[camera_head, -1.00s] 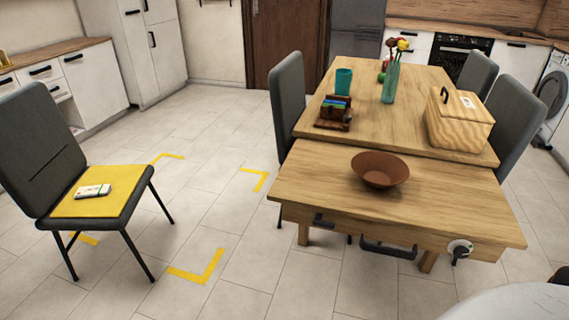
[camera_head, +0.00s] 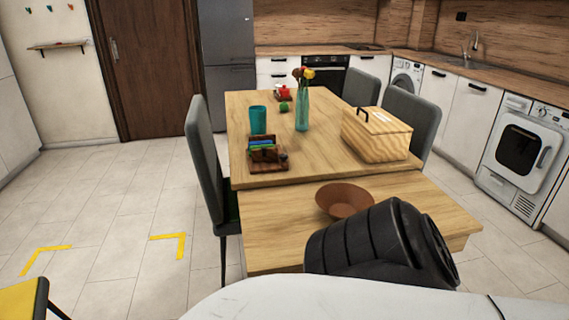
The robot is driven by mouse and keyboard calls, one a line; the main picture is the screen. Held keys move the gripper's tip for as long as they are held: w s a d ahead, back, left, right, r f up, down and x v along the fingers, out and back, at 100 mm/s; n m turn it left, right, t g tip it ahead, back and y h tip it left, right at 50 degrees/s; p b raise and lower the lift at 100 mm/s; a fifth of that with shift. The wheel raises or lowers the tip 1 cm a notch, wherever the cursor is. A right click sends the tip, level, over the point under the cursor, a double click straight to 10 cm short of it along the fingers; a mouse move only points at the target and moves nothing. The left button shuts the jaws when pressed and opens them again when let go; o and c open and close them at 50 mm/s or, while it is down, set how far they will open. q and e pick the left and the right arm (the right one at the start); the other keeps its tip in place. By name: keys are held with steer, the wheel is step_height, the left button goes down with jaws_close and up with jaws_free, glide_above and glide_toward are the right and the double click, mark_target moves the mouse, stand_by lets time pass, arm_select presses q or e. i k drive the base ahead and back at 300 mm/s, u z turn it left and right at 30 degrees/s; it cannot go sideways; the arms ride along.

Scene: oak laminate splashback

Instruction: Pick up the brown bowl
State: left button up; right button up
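The brown bowl (camera_head: 338,197) sits upright on the front wooden table (camera_head: 270,222), near its middle. A black ribbed part of my own arm stands in front of the bowl and hides its lower right side. Neither of my grippers can be made out in the head view, so I cannot see how far they are from the bowl.
The rear table (camera_head: 240,145) holds a wooden box (camera_head: 376,137), a vase with flowers (camera_head: 302,108), a teal cup (camera_head: 258,120) and a dark wooden organizer (camera_head: 266,155). Grey chairs (camera_head: 203,150) stand around it. The floor to the left is mostly clear.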

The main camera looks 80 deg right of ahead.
mark_target(340, 201)
steer(key=i, duration=0.5)
steer(key=z, duration=0.95)
